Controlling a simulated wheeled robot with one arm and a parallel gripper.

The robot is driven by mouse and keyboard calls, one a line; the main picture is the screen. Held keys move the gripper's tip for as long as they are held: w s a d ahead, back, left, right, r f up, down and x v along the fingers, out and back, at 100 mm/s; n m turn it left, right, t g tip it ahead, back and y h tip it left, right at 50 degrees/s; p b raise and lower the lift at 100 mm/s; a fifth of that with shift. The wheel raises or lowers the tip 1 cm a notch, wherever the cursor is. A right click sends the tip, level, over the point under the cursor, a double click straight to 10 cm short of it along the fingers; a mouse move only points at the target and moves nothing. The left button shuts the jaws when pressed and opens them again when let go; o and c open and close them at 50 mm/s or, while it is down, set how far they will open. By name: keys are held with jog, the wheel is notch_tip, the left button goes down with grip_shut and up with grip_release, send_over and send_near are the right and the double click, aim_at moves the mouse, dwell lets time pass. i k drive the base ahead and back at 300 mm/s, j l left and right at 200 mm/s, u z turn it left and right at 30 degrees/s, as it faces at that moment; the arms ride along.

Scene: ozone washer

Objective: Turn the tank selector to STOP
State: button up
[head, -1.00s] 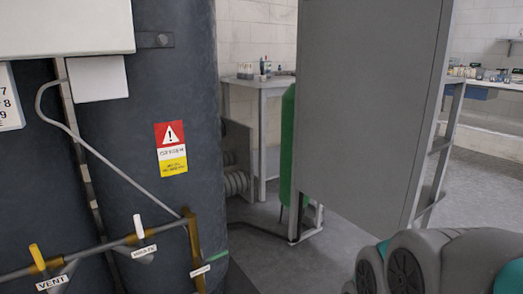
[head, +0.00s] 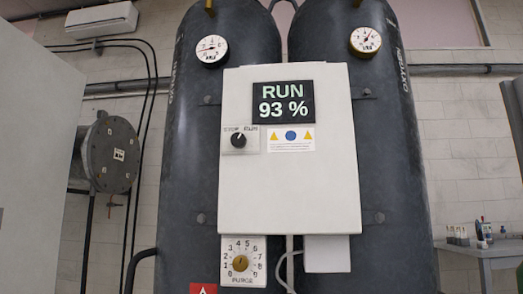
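A white control box (head: 335,190) is fixed across two dark tanks. Its display (head: 284,102) reads "RUN 93 %". Below the display, at the left, is a small selector with a black round knob (head: 239,140) on a light plate. Two small labels stand above the knob, too small to read surely, and I cannot tell for certain where its pointer aims. A yellow-brown knob on a numbered dial marked PURGE (head: 241,263) sits under the box. My gripper is not in view.
Round gauges sit on the left tank (head: 212,49) and right tank (head: 365,41). A grey flanged cylinder (head: 112,153) and a pale cabinet (head: 35,160) stand at the left. A table with bottles (head: 480,248) is at the lower right.

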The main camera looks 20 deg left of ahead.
aim_at(238, 139)
jog(key=u, duration=1.4)
